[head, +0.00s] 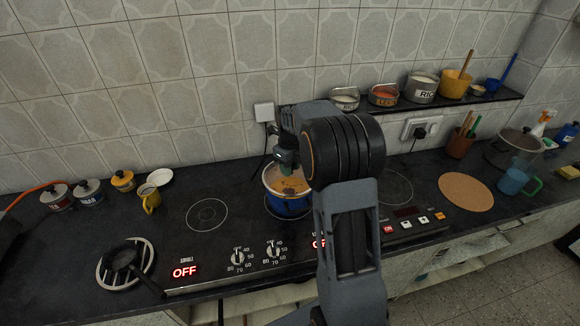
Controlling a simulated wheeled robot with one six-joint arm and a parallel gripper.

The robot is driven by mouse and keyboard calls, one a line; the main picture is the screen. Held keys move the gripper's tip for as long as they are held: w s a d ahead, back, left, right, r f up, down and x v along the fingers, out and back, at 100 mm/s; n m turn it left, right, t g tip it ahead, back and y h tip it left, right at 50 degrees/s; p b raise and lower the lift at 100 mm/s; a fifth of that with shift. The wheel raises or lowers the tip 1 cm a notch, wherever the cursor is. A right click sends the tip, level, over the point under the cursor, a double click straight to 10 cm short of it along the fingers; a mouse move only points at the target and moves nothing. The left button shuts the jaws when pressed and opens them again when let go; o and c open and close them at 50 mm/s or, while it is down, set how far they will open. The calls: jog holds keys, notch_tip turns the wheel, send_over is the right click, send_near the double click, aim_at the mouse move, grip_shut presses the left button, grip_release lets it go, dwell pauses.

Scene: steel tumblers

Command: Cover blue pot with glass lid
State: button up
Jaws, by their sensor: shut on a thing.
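The blue pot (288,208) stands on the hob behind my arm, with its right side partly hidden. Orange-brown contents show through its top. The glass lid (272,181) shows as a clear disc with a pale rim over the pot's mouth, roughly level. I cannot tell whether its rim touches the pot or hangs just above it. My gripper (286,168) points down over the middle of the lid and is shut on it, apparently at the knob. The fingertips are small and partly hidden by my wrist.
A round cork mat (466,191), a blue mug (513,181) and a lidded pan (512,150) are at right. The left rear burner (207,214) is bare.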

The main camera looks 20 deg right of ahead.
jog(key=shift+f+b, duration=0.5)
jog(key=shift+f, duration=0.3)
dwell(0.4)
jog(key=o, duration=1.1)
jog(key=shift+r, duration=0.1)
